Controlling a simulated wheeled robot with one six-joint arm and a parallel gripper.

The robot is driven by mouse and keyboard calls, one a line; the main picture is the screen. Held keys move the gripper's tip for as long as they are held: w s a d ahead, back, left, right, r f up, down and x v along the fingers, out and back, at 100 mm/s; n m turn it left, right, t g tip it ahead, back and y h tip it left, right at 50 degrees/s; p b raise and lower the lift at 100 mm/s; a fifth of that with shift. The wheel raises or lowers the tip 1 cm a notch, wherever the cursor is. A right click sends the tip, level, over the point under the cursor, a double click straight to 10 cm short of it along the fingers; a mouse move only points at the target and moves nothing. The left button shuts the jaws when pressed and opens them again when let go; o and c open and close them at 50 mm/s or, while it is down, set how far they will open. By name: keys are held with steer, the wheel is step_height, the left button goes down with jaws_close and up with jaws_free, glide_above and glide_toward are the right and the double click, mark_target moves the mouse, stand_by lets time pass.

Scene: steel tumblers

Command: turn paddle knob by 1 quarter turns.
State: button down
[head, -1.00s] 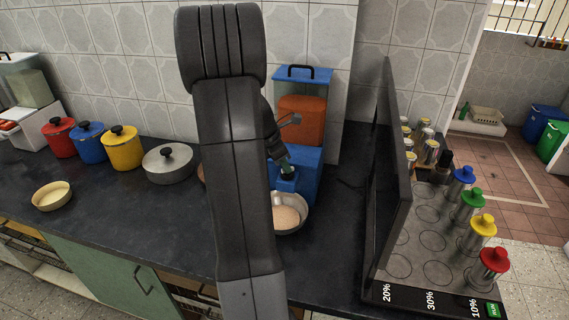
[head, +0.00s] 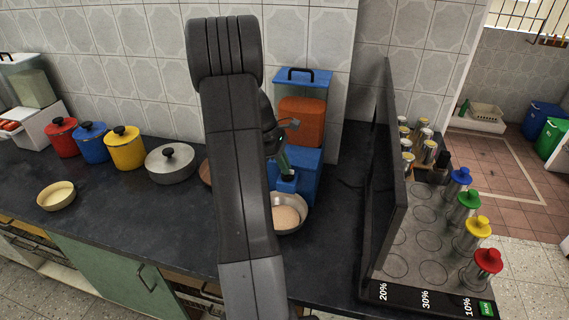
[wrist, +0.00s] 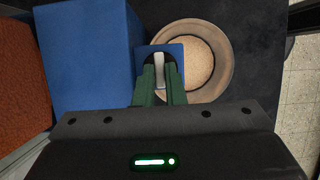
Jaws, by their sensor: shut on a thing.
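The paddle knob (wrist: 158,72) is a pale grey bar on a dark round seat, on the blue spout block of the dispenser. My gripper (wrist: 159,82) has its green fingers on both sides of the knob and is shut on it in the wrist view. In the head view my gripper (head: 285,168) reaches down to the spout, partly behind my arm, and the knob itself cannot be made out there. The dispenser (head: 311,165) has a blue base, an orange-red filled hopper and a blue lid with a dark handle.
A bowl of pale grain (head: 288,213) sits under the spout; it also shows in the wrist view (wrist: 222,88). A grey lidded pot (head: 170,165) and coloured canisters (head: 125,147) stand to the left. A tall dark panel (head: 389,175) and a tumbler rack (head: 400,262) stand to the right.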

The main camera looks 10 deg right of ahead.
stand_by(0.4)
steer(key=c, duration=1.5)
jaws_free()
steer(key=shift+r, duration=0.1)
steer(key=b+v, duration=0.1)
steer(key=v, duration=1.2)
steer(key=shift+w+a+r, duration=0.15)
steer(key=shift+a+r, duration=0.1)
steer(key=shift+f, duration=0.1)
steer(key=p+x, duration=0.1)
steer(key=x, duration=1.2)
steer(key=shift+d+f, duration=0.25)
steer(key=shift+r, duration=0.1)
